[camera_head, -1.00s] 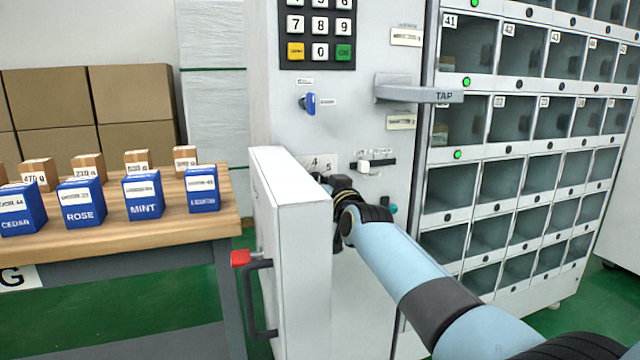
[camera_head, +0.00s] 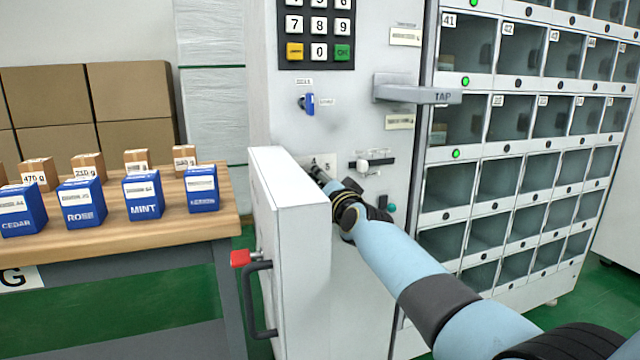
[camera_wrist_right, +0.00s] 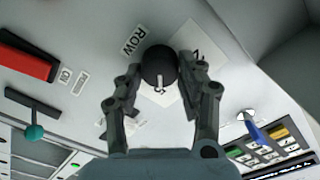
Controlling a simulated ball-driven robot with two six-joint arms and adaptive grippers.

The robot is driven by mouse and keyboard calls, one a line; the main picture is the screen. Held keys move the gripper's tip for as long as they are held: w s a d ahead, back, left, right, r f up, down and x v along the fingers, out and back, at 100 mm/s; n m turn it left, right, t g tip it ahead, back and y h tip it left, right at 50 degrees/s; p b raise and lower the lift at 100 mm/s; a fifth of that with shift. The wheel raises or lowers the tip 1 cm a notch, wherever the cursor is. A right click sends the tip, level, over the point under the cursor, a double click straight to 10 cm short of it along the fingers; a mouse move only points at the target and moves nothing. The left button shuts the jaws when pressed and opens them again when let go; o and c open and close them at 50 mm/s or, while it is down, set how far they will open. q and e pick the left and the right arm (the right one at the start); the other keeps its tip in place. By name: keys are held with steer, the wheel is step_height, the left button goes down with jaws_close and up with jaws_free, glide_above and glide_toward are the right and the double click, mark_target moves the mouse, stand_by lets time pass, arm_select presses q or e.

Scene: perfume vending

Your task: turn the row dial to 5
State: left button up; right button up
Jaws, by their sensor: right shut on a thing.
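The row dial (camera_wrist_right: 159,62) is a round black knob with a white mark, beside the printed word ROW in the right wrist view. It sits on a white number plate (camera_wrist_right: 186,88) whose digits are partly covered. My right gripper (camera_wrist_right: 160,68) is shut on the dial, one finger on each side. The white mark points toward my palm, near what looks like a 5; the exact setting is hard to read. In the head view my right gripper (camera_head: 319,174) reaches the panel (camera_head: 350,120), and the open white door and gripper hide the dial. My left gripper is out of view.
The open white door (camera_head: 290,230) stands close left of my right arm. A blue key (camera_head: 308,101), a keypad (camera_head: 318,26) and a protruding TAP bar (camera_head: 418,94) are above. A white slider (camera_head: 364,164) is right of the dial. The table (camera_head: 120,225) holds blue boxes.

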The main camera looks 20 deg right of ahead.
steer(key=shift+f+m, duration=0.1)
steer(key=shift+m, duration=0.3)
steer(key=o, duration=1.1)
steer(key=s, duration=1.2)
steer(key=shift+d, duration=0.2)
steer(key=shift+s, duration=0.1)
